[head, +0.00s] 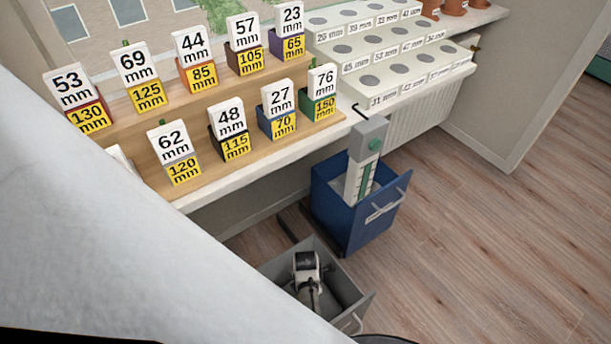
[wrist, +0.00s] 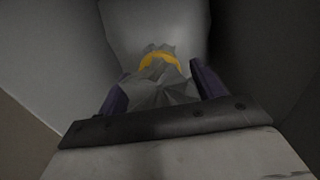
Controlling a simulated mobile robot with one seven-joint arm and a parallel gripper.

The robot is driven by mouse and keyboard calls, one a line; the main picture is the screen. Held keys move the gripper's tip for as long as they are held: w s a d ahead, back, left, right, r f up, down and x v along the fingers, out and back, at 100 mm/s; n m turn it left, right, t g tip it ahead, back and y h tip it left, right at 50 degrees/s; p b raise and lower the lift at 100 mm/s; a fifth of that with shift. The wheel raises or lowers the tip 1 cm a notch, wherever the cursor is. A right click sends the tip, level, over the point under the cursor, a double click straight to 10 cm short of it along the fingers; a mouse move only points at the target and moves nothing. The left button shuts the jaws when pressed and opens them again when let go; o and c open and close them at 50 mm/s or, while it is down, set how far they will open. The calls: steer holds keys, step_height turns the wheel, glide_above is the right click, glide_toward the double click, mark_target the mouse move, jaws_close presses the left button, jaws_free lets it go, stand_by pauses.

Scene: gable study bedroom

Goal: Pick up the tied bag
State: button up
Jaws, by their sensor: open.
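The tied bag (wrist: 165,92) shows in the wrist view as a grey crumpled bundle with a yellow tie (wrist: 160,60) at its top. My gripper (wrist: 156,82) is open, with one dark purple finger on the left of the bag and one on the right. The bag's crumpled part lies between the fingers. I cannot tell whether either finger touches it. In the head view I cannot make out the bag or my fingertips; my pale arm covers the left and lower left.
Grey walls rise close around the gripper in the wrist view. In the head view, a grey open bin (head: 348,292) holds a black-and-white object (head: 307,268). A blue open bin (head: 350,225) stands behind it. A shelf of numbered cards is above; wooden floor at right is clear.

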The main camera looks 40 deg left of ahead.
steer(key=shift+f, duration=0.4)
steer(key=shift+c, duration=0.4)
jaws_close()
steer(key=shift+r, duration=0.15)
